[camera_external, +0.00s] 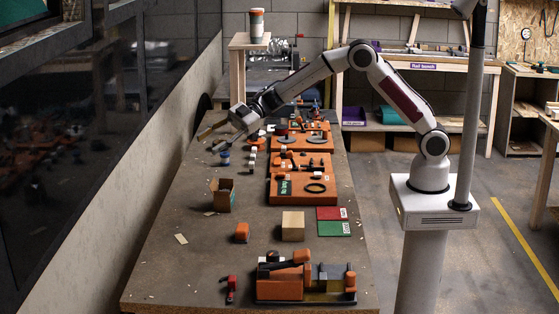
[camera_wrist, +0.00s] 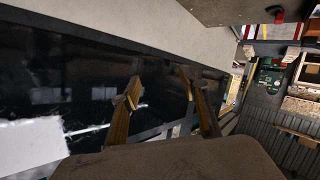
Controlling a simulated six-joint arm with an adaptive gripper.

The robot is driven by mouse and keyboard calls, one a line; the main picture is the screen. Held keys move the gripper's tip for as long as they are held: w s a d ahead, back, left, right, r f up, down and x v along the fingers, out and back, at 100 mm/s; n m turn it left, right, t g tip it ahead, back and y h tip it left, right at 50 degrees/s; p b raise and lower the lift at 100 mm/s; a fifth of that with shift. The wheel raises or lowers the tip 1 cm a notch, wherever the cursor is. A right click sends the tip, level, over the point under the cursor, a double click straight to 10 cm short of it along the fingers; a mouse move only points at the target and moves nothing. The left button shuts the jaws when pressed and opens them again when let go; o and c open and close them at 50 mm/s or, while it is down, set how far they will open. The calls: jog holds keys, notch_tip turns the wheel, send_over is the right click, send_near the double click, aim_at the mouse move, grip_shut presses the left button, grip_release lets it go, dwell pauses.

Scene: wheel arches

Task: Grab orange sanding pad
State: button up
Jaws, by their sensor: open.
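A small orange block (camera_external: 241,232), which looks like the sanding pad, sits on the long workbench (camera_external: 185,262) in the near half, left of a tan wooden cube. It does not show in the wrist view. My gripper (camera_external: 207,138) is raised over the far left part of the bench, pointing left toward the wall, well away from the orange block. In the wrist view my gripper (camera_wrist: 162,85) has its two fingers spread apart with nothing between them.
An open cardboard box (camera_external: 222,194) stands behind the orange block. The wooden cube (camera_external: 292,226), red mat (camera_external: 331,213) and green mat (camera_external: 332,229) lie to its right. An orange-grey machine (camera_external: 305,282) and red clamp (camera_external: 231,289) are in front. Orange tool trays (camera_external: 302,188) lie behind.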

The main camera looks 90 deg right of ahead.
jog(key=s+a+f+n+g+y, duration=0.1)
jog(key=a+f+g, duration=0.1)
jog(key=f, duration=0.4)
jog(key=s+a+f+n+g+y, duration=0.2)
jog(key=f+g, duration=0.1)
jog(key=f, duration=0.2)
jog(key=n+g+y, duration=0.1)
jog(key=n+g, duration=0.1)
jog(key=g, duration=0.3)
send_near(242, 225)
jog(key=x, duration=0.3)
jog(key=shift+w+a+f, duration=0.2)
jog(key=shift+w+f, duration=0.05)
jog(key=shift+a, duration=0.1)
jog(key=shift+x, duration=1.25)
jog(key=shift+s+x, duration=0.15)
jog(key=shift+x, duration=0.8)
jog(key=shift+s+x, duration=0.2)
jog(key=shift+x, duration=0.75)
jog(key=shift+a+f, duration=0.15)
jog(key=shift+a, duration=0.5)
